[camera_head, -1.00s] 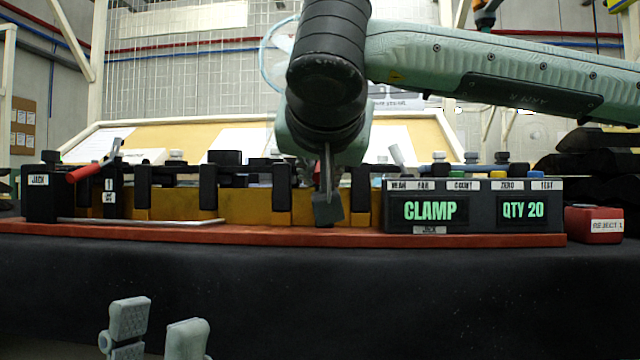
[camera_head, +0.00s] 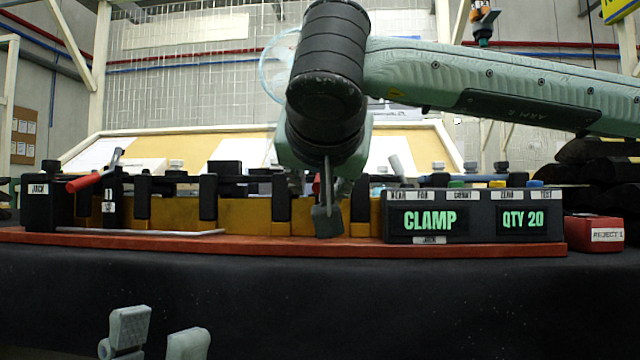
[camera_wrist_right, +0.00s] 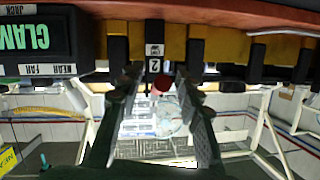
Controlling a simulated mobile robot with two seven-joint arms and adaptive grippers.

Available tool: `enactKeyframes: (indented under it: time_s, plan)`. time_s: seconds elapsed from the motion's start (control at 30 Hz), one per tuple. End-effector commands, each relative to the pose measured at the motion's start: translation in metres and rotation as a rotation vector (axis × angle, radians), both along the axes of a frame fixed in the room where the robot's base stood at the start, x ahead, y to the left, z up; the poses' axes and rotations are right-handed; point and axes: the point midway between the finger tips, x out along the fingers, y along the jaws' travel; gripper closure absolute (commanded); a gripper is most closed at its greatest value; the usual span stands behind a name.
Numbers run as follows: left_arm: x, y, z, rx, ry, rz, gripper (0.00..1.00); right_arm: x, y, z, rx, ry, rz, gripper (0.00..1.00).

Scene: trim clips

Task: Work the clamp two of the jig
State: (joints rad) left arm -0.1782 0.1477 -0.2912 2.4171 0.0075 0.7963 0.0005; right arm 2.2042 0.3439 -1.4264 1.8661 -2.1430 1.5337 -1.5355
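The jig is a long orange-yellow rail on a red base (camera_head: 300,245). Clamp two carries a white "2" label (camera_wrist_right: 154,66) in the right wrist view. Its red handle end (camera_wrist_right: 161,84) points toward the camera, between the fingers of my right gripper (camera_wrist_right: 160,105). Those fingers are apart, with gaps on both sides of the handle. In the head view my right gripper (camera_head: 328,218) is in front of the rail, and my wrist hides clamp two. Clamp one, with a red handle (camera_head: 83,182), is at the left. My left gripper (camera_head: 158,338) is low in front, open and empty.
A display box (camera_head: 475,238) reading "CLAMP" and "QTY 20" sits at the jig's right end, with a red reject box (camera_head: 594,235) beside it. A thin metal rod (camera_head: 140,231) lies along the base at left. The black table front (camera_head: 400,300) is clear.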

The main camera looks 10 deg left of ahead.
Motion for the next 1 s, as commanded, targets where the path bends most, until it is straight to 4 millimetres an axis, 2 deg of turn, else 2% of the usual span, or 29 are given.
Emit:
enactKeyframes:
  time_s: [0.13, 0.4, 0.5, 0.63, 1.0]
  plan:
    - [0.000, 0.000, 0.000, 0.000, 0.001, -0.001, 0.65, -0.013, -0.001, 0.005, 0.000, -0.002, 0.002, 0.65]
    - [0.000, 0.000, 0.000, 0.000, -0.001, 0.000, 0.65, -0.055, -0.007, 0.019, 0.000, -0.003, 0.002, 0.65]
    - [0.000, 0.000, 0.000, 0.000, -0.001, 0.000, 0.65, -0.065, -0.008, 0.021, -0.001, -0.001, 0.001, 0.65]
    - [0.000, 0.000, 0.000, 0.000, -0.001, 0.000, 0.65, -0.071, -0.009, 0.023, -0.001, -0.001, 0.001, 0.65]
    - [0.000, 0.000, 0.000, -0.001, -0.002, 0.001, 0.65, -0.071, -0.009, 0.023, 0.000, -0.001, 0.000, 0.65]
